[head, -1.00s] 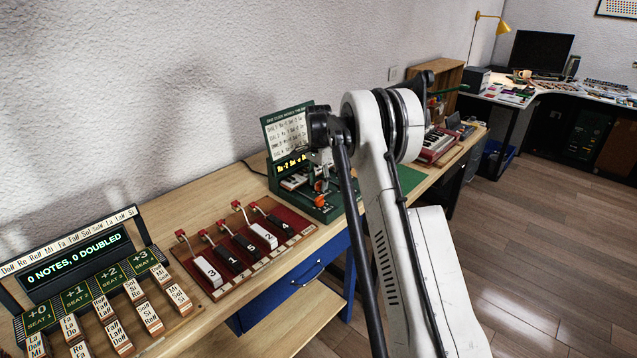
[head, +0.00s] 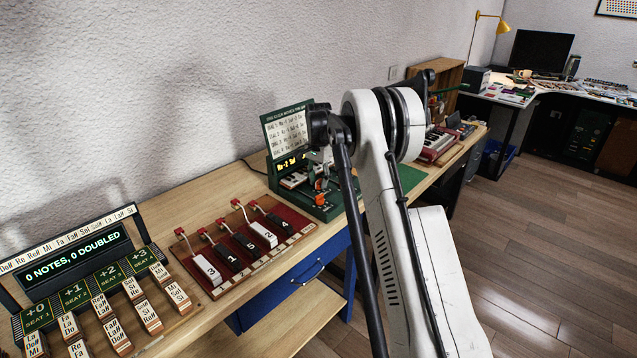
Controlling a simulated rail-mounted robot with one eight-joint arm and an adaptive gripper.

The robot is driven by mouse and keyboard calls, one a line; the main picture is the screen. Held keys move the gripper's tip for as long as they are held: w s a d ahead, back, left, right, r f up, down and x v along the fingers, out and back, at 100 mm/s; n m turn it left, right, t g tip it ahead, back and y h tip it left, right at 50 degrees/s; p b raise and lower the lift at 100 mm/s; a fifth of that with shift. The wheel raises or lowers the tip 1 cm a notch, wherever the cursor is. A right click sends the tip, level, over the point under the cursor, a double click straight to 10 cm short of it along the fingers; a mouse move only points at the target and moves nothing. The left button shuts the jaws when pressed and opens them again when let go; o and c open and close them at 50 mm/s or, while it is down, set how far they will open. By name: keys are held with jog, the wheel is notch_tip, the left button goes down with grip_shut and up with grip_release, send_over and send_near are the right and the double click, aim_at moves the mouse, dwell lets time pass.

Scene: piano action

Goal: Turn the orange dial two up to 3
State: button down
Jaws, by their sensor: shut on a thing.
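A green device (head: 309,206) with a small keyboard, a lit yellow display (head: 291,163) and an upright printed card (head: 287,133) stands on the wooden bench against the wall. An orange dial (head: 320,184) shows on its right part, with more orange just below it. My gripper (head: 322,175) reaches down over this part from behind my arm and is shut on the orange dial. My arm hides much of the gripper and the device's right side. The fingertips and the dial's marks are too small to read, so I cannot tell its setting.
Left of the device is a red board (head: 238,250) with numbered black and white keys and raised levers. A stand at the far left has a screen (head: 75,263) reading "0 NOTES, 0 DOUBLED" and several labelled blocks. A red keyboard (head: 437,145) lies beyond my arm.

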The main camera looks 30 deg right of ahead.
jog(key=n+b, duration=0.2)
jog(key=n, duration=0.4)
jog(key=n+b, duration=0.1)
jog(key=n, duration=0.5)
jog(key=shift+n+b, duration=0.3)
jog(key=shift+b, duration=0.05)
jog(key=n+b, duration=0.1)
jog(key=n, duration=1.1)
jog(key=shift+n, duration=0.3)
jog(key=c, duration=1.7)
grip_release()
jog(key=shift+r, duration=0.1)
